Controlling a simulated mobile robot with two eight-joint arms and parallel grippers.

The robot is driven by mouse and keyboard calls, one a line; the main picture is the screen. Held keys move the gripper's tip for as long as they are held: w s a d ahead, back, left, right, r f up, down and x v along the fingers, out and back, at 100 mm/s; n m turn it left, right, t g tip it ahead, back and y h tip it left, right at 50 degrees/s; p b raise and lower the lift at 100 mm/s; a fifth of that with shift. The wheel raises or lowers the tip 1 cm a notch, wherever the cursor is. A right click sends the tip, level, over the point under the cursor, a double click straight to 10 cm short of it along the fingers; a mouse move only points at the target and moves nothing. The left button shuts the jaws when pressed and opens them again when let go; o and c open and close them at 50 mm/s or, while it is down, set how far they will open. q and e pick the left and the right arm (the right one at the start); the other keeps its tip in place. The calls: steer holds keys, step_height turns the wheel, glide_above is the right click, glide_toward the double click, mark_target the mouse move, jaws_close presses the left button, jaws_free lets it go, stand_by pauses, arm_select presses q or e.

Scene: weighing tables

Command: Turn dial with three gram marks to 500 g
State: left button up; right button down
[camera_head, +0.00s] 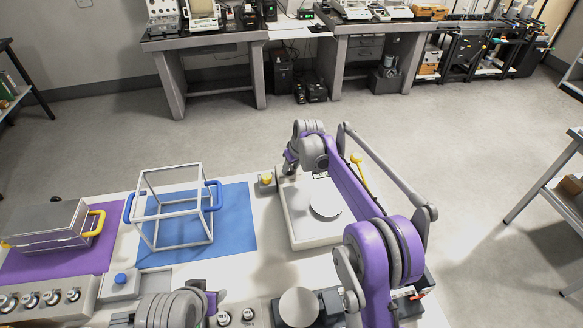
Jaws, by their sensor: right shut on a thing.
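A white weighing unit (299,232) with a round pale pan (325,203) stands on the near table. A small strip with dark marks (320,175) shows at its back edge; the marks are too small to read. My right gripper (289,170) points down at the unit's back left corner, shut on what looks like the dial there. The gripper hides the dial, so its setting cannot be read. Part of my left arm (170,308) shows at the bottom edge; its fingers cannot be made out.
A yellow knob (266,178) sits just left of the right gripper, and a yellow-tipped lever (358,165) right of it. A white frame with blue handles (172,245) stands on a blue mat (235,215). A metal box (50,225) sits on a purple mat (110,225).

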steer(key=m+h, duration=0.1)
steer(key=m, duration=0.2)
steer(key=shift+s+a+m, duration=0.1)
steer(key=shift+a+m, duration=0.05)
steer(key=shift+m, duration=0.25)
steer(key=shift+a+m+h, duration=0.15)
steer(key=shift+m+h, duration=0.95)
steer(key=shift+m, duration=1.2)
steer(key=shift+c, duration=2.2)
jaws_free()
steer(key=shift+t, duration=0.3)
steer(key=v, duration=1)
steer(key=shift+r, duration=0.4)
steer(key=shift+s+f, duration=0.1)
